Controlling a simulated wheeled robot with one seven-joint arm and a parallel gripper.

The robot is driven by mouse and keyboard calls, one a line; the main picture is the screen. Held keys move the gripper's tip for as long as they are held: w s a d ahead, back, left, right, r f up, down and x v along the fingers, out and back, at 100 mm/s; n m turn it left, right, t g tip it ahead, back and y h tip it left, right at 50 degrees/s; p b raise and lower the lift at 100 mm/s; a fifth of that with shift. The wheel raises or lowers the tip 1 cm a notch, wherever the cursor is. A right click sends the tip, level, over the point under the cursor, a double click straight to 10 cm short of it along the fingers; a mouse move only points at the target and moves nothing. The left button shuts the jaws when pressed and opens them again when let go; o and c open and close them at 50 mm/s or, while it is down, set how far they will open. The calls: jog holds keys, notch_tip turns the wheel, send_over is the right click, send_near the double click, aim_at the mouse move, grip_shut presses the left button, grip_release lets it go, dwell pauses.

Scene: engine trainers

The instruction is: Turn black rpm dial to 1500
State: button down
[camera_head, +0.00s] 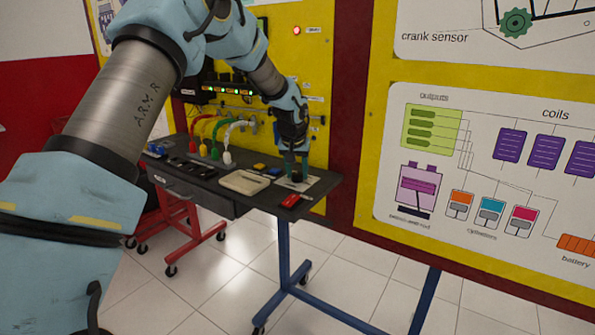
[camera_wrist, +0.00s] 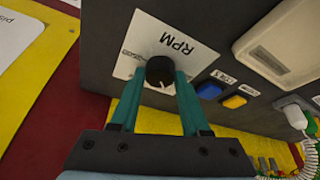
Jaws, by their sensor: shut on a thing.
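The black RPM dial (camera_wrist: 160,71) sits on a white plate marked RPM (camera_wrist: 177,37) on the dark desk top. In the wrist view a white pointer line shows on the dial's lower side, and the scale marks are too small to read. My gripper (camera_wrist: 162,80) has its two green fingers on either side of the dial, shut on it. In the head view my gripper (camera_head: 296,172) reaches down to the right end of the desk (camera_head: 215,190), and the dial is mostly hidden between the fingers.
A red item (camera_head: 291,201) lies near the desk's front edge beside the plate. Blue (camera_wrist: 209,90) and yellow (camera_wrist: 234,101) buttons and a pale box (camera_head: 244,182) are left of the dial in the head view. A yellow panel (camera_head: 318,95) stands close behind.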

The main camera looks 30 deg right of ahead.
jog(key=shift+w+a+m+g+h+p, duration=0.1)
jog(key=shift+m+g+h+p, duration=0.4)
jog(key=shift+m, duration=0.9)
jog(key=shift+c, duration=1.9)
grip_release()
jog(key=b+v, duration=0.2)
jog(key=v, duration=0.8)
jog(key=shift+r, duration=0.4)
